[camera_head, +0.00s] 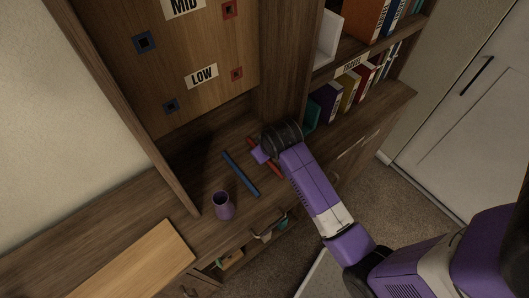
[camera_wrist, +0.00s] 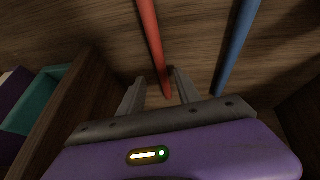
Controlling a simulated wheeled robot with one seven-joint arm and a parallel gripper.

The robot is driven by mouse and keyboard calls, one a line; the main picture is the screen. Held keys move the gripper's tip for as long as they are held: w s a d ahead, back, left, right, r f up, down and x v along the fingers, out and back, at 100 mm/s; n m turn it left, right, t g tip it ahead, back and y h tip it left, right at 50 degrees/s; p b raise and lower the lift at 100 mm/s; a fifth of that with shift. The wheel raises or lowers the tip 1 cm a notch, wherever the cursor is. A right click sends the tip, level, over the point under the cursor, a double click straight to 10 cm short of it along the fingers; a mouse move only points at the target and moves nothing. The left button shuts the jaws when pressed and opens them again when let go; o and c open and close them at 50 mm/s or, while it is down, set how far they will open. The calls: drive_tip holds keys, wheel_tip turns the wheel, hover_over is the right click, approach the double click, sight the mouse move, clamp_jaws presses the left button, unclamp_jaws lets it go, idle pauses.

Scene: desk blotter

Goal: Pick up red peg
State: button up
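The red peg (camera_head: 275,170) lies on the wooden desk top, partly hidden by my arm in the head view. In the wrist view the red peg (camera_wrist: 152,42) runs down from the top edge, and its near end shows between my fingertips. My gripper (camera_wrist: 160,84) is open, with one grey finger on each side of the peg's end and visible gaps between. I cannot tell whether the fingers are down at the peg's height. In the head view my gripper (camera_head: 261,155) is over the peg, its fingers mostly hidden.
A blue peg (camera_head: 240,174) lies left of the red one; it also shows in the wrist view (camera_wrist: 238,42). A purple cup (camera_head: 223,206) stands nearby. A back panel (camera_head: 190,45) holds red and blue square sockets. Books (camera_head: 340,97) and a teal object (camera_wrist: 40,100) stand to the side.

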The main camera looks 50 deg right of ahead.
drive_tip(key=shift+w+d+r+g+y+p, duration=0.15)
drive_tip(key=shift+w+r+g+y, duration=0.05)
drive_tip(key=shift+r+g, duration=0.2)
drive_tip(key=shift+w+d+r+g+y+p, duration=0.15)
drive_tip(key=shift+r+g+y, duration=0.05)
drive_tip(key=shift+r+g, duration=0.15)
drive_tip(key=r+g, duration=0.1)
drive_tip(key=r+g+y+p, duration=0.1)
drive_tip(key=r, duration=0.1)
drive_tip(key=r+g+y, duration=0.1)
drive_tip(key=shift+s+a+r+m, duration=0.1)
drive_tip(key=shift+a+r+m, duration=0.1)
drive_tip(key=shift+a+m, duration=0.1)
drive_tip(key=shift+s+f+p, duration=0.15)
drive_tip(key=shift+f+p, duration=0.2)
drive_tip(key=shift+f, duration=1.55)
drive_tip(key=shift+s+f+p, duration=0.15)
drive_tip(key=shift+f+p, duration=0.2)
drive_tip(key=shift+f, duration=1.5)
clamp_jaws()
